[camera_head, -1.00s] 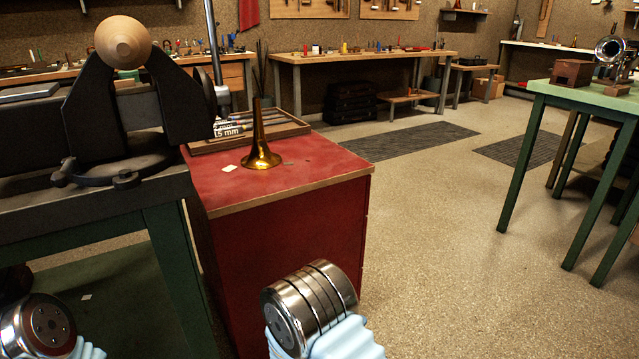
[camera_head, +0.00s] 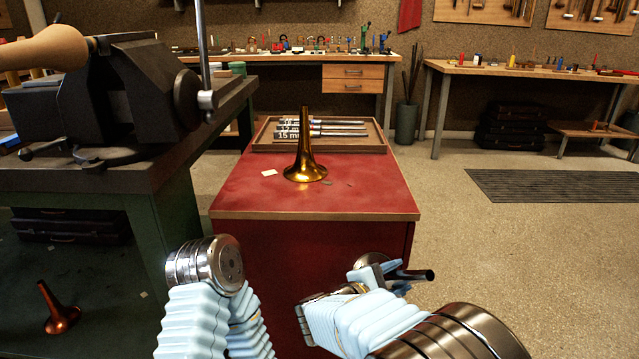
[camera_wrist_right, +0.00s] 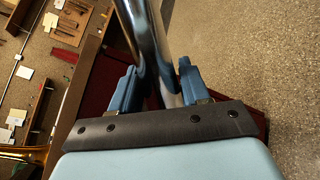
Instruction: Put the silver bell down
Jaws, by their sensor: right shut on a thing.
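My right gripper (camera_head: 388,268) is in front of the red cabinet, at its right side and below its top. In the right wrist view its two blue fingers (camera_wrist_right: 153,88) are shut around a shiny silver tube, part of the silver bell (camera_wrist_right: 143,38). In the head view only a short dark, shiny end of the silver bell (camera_head: 420,275) shows beside the fingers; the rest is hidden. The red cabinet's top (camera_head: 245,195) has bare room around a brass bell (camera_head: 305,165) that stands upright on its flare. My left gripper is out of view; only my left arm shows.
A wooden tray (camera_head: 262,146) with several labelled rods lies at the back of the cabinet top. A white card (camera_head: 269,173) lies left of the brass bell. A vise (camera_head: 130,90) stands on the bench at left. A copper-coloured bell (camera_head: 60,312) stands low at left.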

